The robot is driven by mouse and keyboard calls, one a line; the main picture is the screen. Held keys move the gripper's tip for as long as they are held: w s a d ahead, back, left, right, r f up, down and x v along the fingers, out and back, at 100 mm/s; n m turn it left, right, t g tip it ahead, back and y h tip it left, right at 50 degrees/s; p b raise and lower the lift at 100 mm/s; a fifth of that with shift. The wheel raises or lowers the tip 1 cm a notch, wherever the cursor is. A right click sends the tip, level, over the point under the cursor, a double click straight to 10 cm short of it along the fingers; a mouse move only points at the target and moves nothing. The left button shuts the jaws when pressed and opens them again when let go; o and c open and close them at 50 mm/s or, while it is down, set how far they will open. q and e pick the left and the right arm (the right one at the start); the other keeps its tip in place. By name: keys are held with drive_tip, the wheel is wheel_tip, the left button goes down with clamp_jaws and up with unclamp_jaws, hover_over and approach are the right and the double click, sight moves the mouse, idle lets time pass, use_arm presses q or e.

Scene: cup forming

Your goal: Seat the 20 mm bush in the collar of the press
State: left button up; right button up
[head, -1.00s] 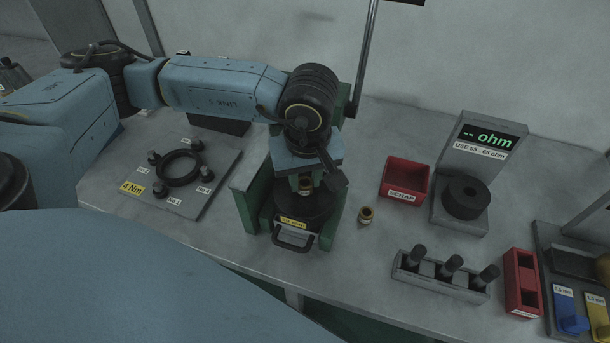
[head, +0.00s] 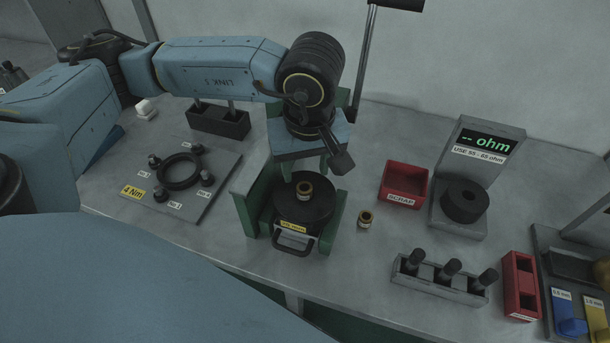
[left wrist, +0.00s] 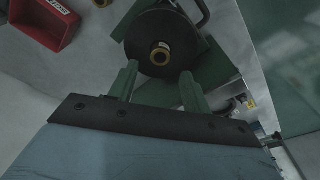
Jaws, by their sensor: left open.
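A brass bush (head: 304,190) stands upright at the middle of the black round collar (head: 318,211) in the green press (head: 247,212). In the left wrist view the bush (left wrist: 161,53) is a brass ring with a dark bore, near the centre of the collar (left wrist: 140,42). I cannot tell how deep it sits. My left gripper (head: 308,168) is open and empty, just above and behind the bush; its green fingers are apart from it. A second brass bush (head: 366,219) stands on the bench right of the press. My right gripper is out of view.
A red scrap bin (head: 404,183) and an ohm meter stand (head: 466,225) are to the right. A grey holder with black pegs (head: 437,283) is in front. A plate with a black ring (head: 205,211) lies left. The press lever (head: 366,50) rises behind my arm.

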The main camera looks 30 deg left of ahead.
sight(307, 193)
use_arm(q)
wheel_tip(307, 193, up, 7)
drive_tip(key=shift+s+d, duration=0.3)
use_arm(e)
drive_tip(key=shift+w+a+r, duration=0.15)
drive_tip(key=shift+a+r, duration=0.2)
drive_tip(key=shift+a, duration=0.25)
use_arm(q)
drive_tip(key=shift+f, duration=0.15)
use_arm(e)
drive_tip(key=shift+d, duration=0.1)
use_arm(q)
drive_tip(key=shift+s, duration=0.1)
